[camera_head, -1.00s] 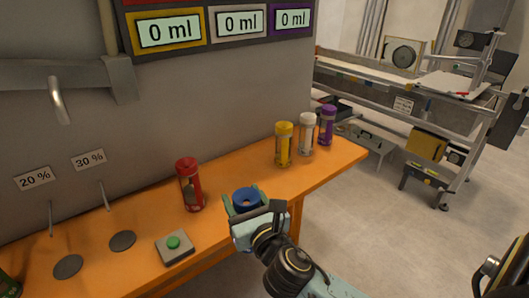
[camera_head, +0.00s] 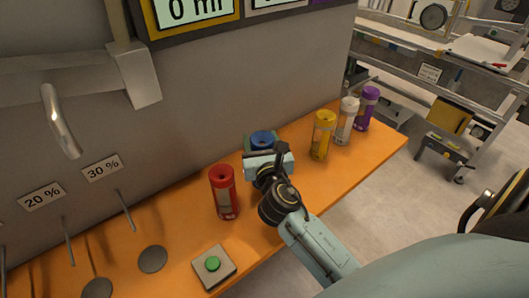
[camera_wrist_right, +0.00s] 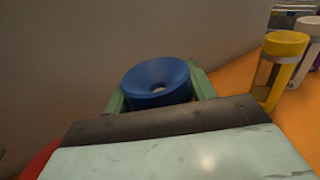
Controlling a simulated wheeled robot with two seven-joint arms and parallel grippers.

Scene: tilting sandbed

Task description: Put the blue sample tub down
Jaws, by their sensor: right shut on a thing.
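The blue sample tub (camera_head: 263,139) has a funnel-like top with a small hole in it. My right gripper (camera_head: 261,146) is shut on it, over the back part of the orange table between the red tub and the yellow tub. My left gripper is not in view.
A red tub (camera_head: 224,192) stands left of my gripper. Yellow (camera_head: 323,135), white (camera_head: 347,121) and purple (camera_head: 367,108) tubs stand to the right. A green button box (camera_head: 213,266) is at the front of the orange table (camera_head: 180,205). A grey wall (camera_head: 240,80) rises behind.

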